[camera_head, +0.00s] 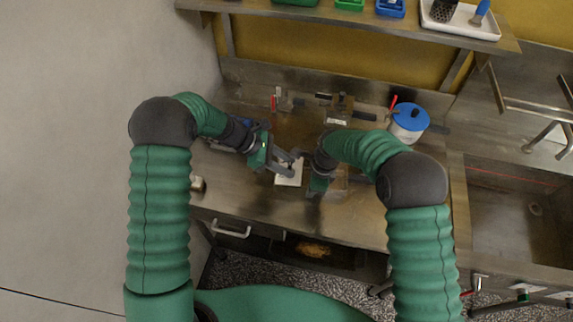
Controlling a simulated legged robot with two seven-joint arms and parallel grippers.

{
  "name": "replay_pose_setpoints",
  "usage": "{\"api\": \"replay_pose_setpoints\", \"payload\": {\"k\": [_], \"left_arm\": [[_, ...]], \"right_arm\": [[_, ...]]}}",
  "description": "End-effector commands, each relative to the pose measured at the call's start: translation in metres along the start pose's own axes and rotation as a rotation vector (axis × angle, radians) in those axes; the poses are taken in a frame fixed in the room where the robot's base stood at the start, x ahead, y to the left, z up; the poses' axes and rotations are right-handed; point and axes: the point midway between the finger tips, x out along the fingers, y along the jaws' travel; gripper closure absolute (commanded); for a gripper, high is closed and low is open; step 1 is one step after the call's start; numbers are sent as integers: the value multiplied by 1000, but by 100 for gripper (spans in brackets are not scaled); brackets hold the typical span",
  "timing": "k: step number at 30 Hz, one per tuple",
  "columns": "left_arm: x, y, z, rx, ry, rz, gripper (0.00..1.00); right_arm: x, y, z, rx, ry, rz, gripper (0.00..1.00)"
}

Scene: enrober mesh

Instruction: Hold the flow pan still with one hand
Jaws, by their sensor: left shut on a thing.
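A small pale, square-looking piece (289,176), which looks like the flow pan, lies on the steel worktop at the middle. My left gripper (288,163) reaches in from the left over it. Its grey fingers are shut at the pan's upper edge, though the exact contact is too small to see. My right gripper (314,190) points down just right of the pan. Its fingers are dark and partly hidden by its own wrist, so I cannot tell whether they are open or shut.
A pot with a blue lid (409,118) stands at the back right of the worktop (355,222). A shelf (370,22) above holds green and blue bins and a white tray (460,18). A sink (515,215) is at right. A small metal cup (198,184) is at left.

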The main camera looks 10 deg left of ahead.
Motion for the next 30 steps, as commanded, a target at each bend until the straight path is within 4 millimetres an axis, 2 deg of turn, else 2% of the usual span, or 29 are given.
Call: {"api": "replay_pose_setpoints", "payload": {"k": [12,13,17,18,26,30], "left_arm": [[-2,3,-1,53,6,-46,100],[-2,3,-1,53,6,-45,61],[-2,2,-1,53,5,-46,44],[-1,2,-1,52,5,-47,42],[-1,2,0,52,3,-49,42],[-15,4,0,52,3,-45,42]], "right_arm": [[0,2,-2,-2,3,6,100],[1,2,-2,-2,3,6,100],[1,2,-2,-2,3,6,100],[1,2,-2,-2,3,5,100],[1,2,-1,-1,2,4,100],[0,1,0,-1,2,4,100]]}}
